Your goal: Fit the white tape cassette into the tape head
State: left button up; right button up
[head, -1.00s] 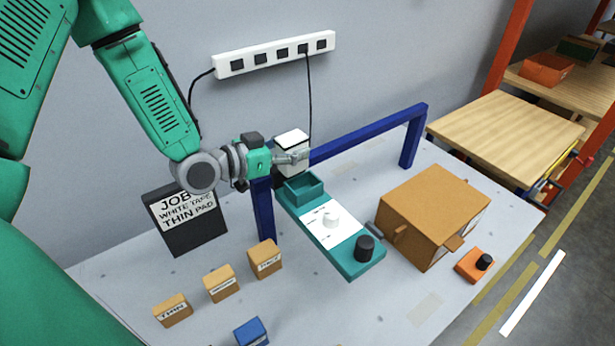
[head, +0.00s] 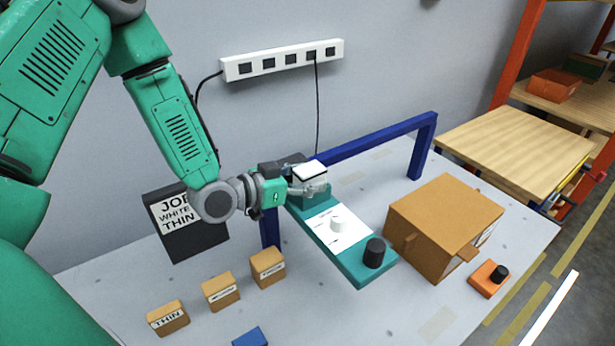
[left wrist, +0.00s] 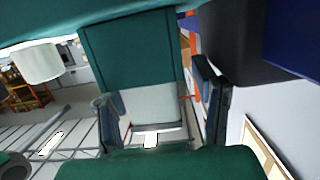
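The white tape cassette (head: 312,172) is in my left gripper (head: 306,186) in the head view, at the far end of the teal plotter unit. The fingers close on its sides. In the left wrist view, a pale block (left wrist: 150,105) sits between the two fingers (left wrist: 160,112), beside a teal panel (left wrist: 130,50). The open teal box that looks like the tape head (head: 312,203) is at or just below the cassette, partly hidden by the gripper and cassette. I cannot tell whether the cassette is inside it or just above. My right gripper is not in view.
A blue rail frame (head: 380,140) stands behind. A brown box (head: 440,225) is to the right. Several labelled small blocks (head: 220,291) and a job sign (head: 185,225) are to the left.

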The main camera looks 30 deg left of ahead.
aim_at(295, 180)
pick_arm(q)
jog(key=shift+w+d, duration=0.15)
jog(key=shift+d, duration=0.55)
jog(key=shift+d+r, duration=0.15)
jog(key=shift+d, duration=0.05)
jog(key=shift+s+a+r, duration=0.1)
jog(key=shift+s+a, duration=0.05)
jog(key=shift+s, duration=0.15)
jog(key=v, duration=0.2)
jog(key=a+v, duration=0.1)
jog(key=v, duration=0.2)
jog(key=b+v, duration=0.1)
jog(key=v, duration=0.1)
jog(key=shift+w+a+f, duration=0.1)
jog(key=shift+a+f, duration=0.15)
jog(key=shift+a, duration=0.05)
jog(key=shift+s+a+r, duration=0.1)
jog(key=shift+s+r, duration=0.15)
jog(key=shift+s, duration=0.4)
jog(key=shift+s+a+r, duration=0.1)
jog(key=shift+s+r, duration=0.15)
jog(key=shift+s, duration=0.45)
jog(key=shift+s+r, duration=0.2)
jog(key=shift+s, duration=0.45)
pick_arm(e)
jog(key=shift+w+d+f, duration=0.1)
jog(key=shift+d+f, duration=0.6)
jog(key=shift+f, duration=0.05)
